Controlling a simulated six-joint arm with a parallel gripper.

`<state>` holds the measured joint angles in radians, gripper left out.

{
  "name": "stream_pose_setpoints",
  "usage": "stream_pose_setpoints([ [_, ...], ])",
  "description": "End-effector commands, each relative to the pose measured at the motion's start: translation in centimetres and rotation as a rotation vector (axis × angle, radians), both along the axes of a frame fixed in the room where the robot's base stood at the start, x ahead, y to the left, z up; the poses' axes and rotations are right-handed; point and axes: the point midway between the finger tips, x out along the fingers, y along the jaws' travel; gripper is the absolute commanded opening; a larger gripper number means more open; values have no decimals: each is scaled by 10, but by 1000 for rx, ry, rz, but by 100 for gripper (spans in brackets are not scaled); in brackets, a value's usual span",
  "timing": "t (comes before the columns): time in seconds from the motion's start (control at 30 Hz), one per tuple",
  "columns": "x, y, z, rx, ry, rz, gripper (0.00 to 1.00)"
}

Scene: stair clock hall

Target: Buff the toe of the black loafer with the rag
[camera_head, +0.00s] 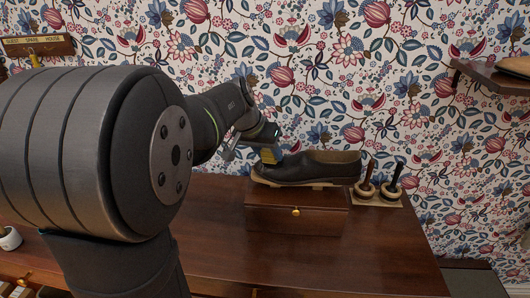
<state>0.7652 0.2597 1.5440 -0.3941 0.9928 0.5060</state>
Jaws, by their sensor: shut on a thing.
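The black loafer (318,166) lies on its side profile to me, toe to the left, on a low pale support on top of a dark wooden box (297,212) with a small brass knob. My gripper (268,152) is at the loafer's toe, at its left end. It is shut on the rag (269,156), a small yellowish piece seen just below the jaws. The rag appears at or very near the toe; I cannot tell whether it touches. The gripper partly hides the toe.
Two upright handled tools (379,184) stand in a pale holder right of the box. A wooden shelf (492,77) juts from the wall at upper right. The wooden tabletop (375,250) is clear in front and right of the box.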

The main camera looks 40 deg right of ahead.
Motion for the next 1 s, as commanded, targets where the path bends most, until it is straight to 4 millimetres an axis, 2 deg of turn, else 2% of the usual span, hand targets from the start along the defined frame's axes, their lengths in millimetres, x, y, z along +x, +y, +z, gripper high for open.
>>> stream_pose_setpoints([
  [0.2,-4,-4,0,0,0,1,21],
  [1.0,14,14,-5,-1,1,2,21],
])
